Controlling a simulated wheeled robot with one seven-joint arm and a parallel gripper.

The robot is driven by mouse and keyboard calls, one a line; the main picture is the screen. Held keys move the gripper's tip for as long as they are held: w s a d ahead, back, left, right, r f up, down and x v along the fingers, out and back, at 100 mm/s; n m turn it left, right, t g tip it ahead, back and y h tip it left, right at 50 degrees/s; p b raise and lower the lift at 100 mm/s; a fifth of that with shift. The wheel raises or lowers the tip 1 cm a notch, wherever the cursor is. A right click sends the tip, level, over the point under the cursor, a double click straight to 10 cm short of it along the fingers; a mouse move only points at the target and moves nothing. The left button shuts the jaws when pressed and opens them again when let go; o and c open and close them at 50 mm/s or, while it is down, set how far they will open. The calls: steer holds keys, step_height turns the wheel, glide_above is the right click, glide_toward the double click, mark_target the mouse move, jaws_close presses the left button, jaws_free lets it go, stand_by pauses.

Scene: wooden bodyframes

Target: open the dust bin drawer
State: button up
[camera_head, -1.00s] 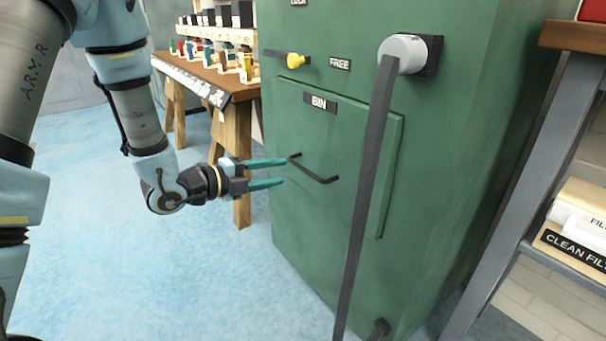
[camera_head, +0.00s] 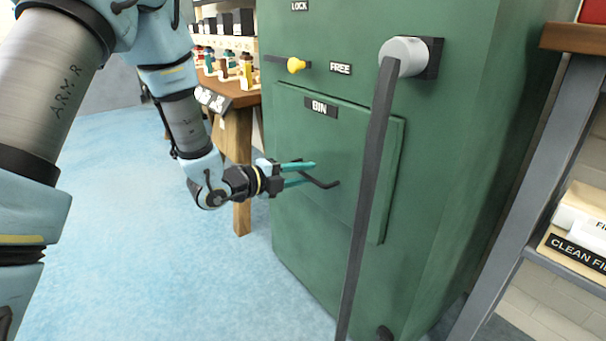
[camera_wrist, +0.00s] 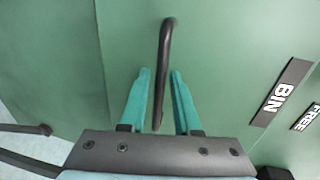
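The dust bin drawer (camera_head: 347,143) is a green panel labelled BIN on the front of a green cabinet, and it looks shut. Its dark bar handle (camera_head: 322,183) also shows in the wrist view (camera_wrist: 166,60). My gripper (camera_head: 312,174) is at the left end of the handle. In the wrist view the teal fingers (camera_wrist: 160,75) stand apart, one on each side of the handle's near end, with visible gaps. The far part of the handle extends beyond the fingertips. In the head view the fingers partly hide the handle's left end.
A yellow-knobbed latch (camera_head: 295,65) sits above the drawer, near the FREE label (camera_head: 341,68). A dark hose or strap (camera_head: 366,200) hangs from a grey fitting (camera_head: 403,57) across the drawer's right part. A wooden workbench (camera_head: 240,98) stands behind my arm. A shelf (camera_head: 570,262) is at right.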

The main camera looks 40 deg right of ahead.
jaws_close()
stand_by(1.1)
